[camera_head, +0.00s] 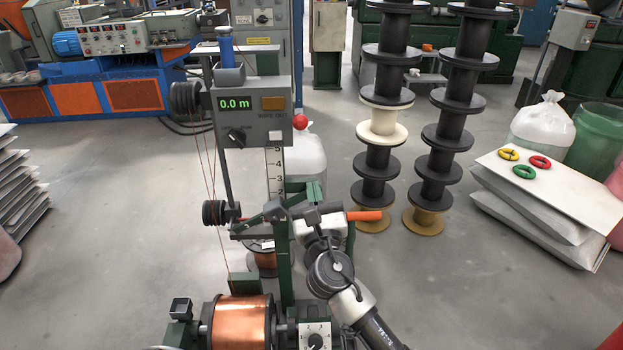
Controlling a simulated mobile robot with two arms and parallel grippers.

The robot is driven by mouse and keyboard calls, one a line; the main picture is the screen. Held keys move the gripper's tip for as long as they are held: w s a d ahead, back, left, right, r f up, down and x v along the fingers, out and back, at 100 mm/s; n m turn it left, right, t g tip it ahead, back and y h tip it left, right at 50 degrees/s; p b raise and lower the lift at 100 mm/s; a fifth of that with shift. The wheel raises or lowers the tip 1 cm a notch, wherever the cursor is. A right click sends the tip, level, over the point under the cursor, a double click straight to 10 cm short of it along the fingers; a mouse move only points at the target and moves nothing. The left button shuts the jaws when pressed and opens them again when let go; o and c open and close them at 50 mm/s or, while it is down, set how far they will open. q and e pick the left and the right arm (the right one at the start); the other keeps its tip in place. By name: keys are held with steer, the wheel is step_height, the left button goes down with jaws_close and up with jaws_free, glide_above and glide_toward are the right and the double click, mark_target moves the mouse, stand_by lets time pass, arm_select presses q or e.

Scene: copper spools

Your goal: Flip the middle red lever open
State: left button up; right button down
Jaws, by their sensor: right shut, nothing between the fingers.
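A small red ball-shaped knob (300,121) shows at the right side of the grey box with the "0.0 m" display (244,112). I cannot tell whether it belongs to the middle red lever, and no lever arm shows clearly. An orange-red bar (365,216) sticks out to the right, beside my right gripper. My right gripper (311,214) is at the middle of the machine, below the red knob and apart from it. It is shut and empty, and its wrist hides part of the machine behind it. My left gripper is not in view.
A copper spool (240,322) sits low on the machine, beside a dial (316,341). Green machine arms (262,216) are close to my right gripper. Stacks of black spools (376,160) stand behind right. Sacks with a board (545,190) lie at right. The floor between is clear.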

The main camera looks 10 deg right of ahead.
mark_target(300, 119)
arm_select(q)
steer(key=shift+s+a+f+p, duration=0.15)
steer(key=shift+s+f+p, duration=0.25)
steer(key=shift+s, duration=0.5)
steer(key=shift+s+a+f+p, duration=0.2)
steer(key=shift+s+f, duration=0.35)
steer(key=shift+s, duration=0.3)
arm_select(e)
steer(key=w+r, duration=0.6)
steer(key=w, duration=0.3)
steer(key=shift+d+r, duration=0.15)
steer(key=shift+w, duration=0.1)
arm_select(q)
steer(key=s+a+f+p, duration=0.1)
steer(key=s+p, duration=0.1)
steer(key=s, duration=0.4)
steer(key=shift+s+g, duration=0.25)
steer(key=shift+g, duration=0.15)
arm_select(e)
steer(key=shift+r, duration=0.3)
arm_select(q)
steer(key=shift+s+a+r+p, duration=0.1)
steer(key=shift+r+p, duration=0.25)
steer(key=shift+p, duration=0.3)
arm_select(e)
steer(key=shift+r+g, duration=0.1)
steer(key=shift+g, duration=0.2)
